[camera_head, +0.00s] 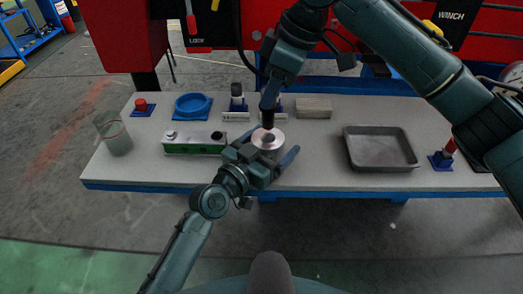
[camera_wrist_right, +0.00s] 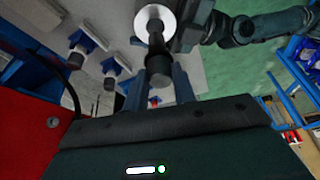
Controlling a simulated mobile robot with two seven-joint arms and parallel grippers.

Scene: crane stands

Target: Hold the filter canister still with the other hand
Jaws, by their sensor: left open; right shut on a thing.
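The filter canister (camera_head: 266,142) is a silver cylinder with a dark centre, standing upright near the front middle of the bench. My left gripper (camera_head: 269,156) is open, with its fingers at the canister's sides; whether they touch it I cannot tell. My right gripper (camera_head: 268,104) is above the canister, shut on a dark cylindrical thing (camera_wrist_right: 155,62) that points down at the canister's centre. In the right wrist view the canister's bright round top (camera_wrist_right: 146,18) lies beyond the dark thing, whose lower end overlaps it. Whether they touch is unclear.
On the bench (camera_head: 330,180), a green-and-white box (camera_head: 195,143) and a clear cup (camera_head: 114,134) stand to the left. A blue round dish (camera_head: 193,106), small stands (camera_head: 237,100) and a grey block (camera_head: 313,108) are behind. A grey tray (camera_head: 380,150) is right.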

